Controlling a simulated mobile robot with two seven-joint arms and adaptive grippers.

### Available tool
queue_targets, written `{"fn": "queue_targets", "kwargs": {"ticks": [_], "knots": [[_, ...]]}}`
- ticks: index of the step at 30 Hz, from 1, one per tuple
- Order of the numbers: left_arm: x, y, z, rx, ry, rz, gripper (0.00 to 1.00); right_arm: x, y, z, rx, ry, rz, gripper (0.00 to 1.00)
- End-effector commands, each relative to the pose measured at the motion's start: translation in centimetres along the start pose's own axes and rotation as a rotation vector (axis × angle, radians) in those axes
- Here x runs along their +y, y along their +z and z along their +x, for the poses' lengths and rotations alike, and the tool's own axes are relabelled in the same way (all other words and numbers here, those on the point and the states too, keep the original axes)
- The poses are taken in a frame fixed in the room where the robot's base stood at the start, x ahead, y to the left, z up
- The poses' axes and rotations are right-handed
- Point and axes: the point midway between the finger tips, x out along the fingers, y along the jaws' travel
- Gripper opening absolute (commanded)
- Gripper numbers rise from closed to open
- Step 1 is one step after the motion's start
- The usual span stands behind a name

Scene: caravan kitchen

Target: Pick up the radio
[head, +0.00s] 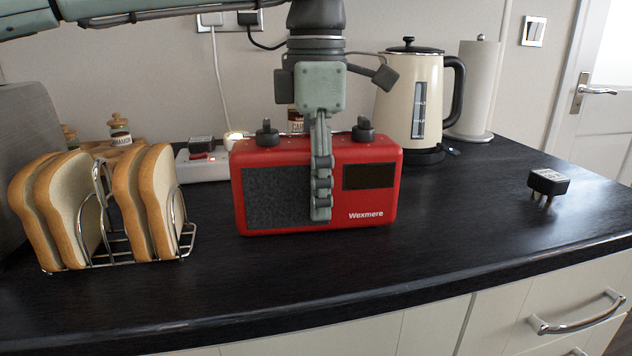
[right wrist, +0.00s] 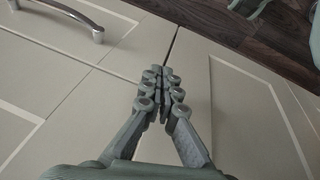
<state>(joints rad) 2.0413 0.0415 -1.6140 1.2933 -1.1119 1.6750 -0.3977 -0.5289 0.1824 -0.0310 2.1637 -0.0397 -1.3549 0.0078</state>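The red radio (head: 280,222) stands on the dark worktop in the middle of the head view, with a grey speaker grille, a dark display and two black knobs on top. My left gripper (head: 321,197) reaches down over it from above. One finger lies in front of the radio's front face, between grille and display. The other finger is hidden, so I cannot tell whether the gripper is closed on the radio. No lift off the worktop is visible. My right gripper (right wrist: 160,100) is shut and empty in the right wrist view, in front of pale cupboard doors.
A toast rack (head: 110,258) with bread slices stands left of the radio. A cream kettle (head: 400,100) and a paper roll (head: 475,90) stand behind right. A white power strip (head: 195,168) lies behind left. A black plug (head: 548,181) lies far right; the worktop (head: 460,210) between is clear.

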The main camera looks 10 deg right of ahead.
Motion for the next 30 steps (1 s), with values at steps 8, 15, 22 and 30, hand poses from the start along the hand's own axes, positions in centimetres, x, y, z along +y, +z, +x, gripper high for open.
{"fn": "queue_targets", "kwargs": {"ticks": [8,15,22,30], "knots": [[0.0,0.0,0.0,0.000,-0.001,0.001,0.17,0.0,0.0,0.0,0.001,0.000,0.000,0.00],[0.0,0.0,-0.2,-0.002,0.001,0.001,0.01,0.0,0.0,0.0,0.001,0.000,0.000,0.00],[0.0,0.1,-0.5,-0.002,0.002,0.000,0.01,0.0,0.0,0.0,0.002,0.000,-0.001,0.00],[0.0,0.1,-3.5,-0.003,0.003,0.000,0.01,0.0,-0.1,0.0,0.004,-0.001,-0.001,0.00]]}}
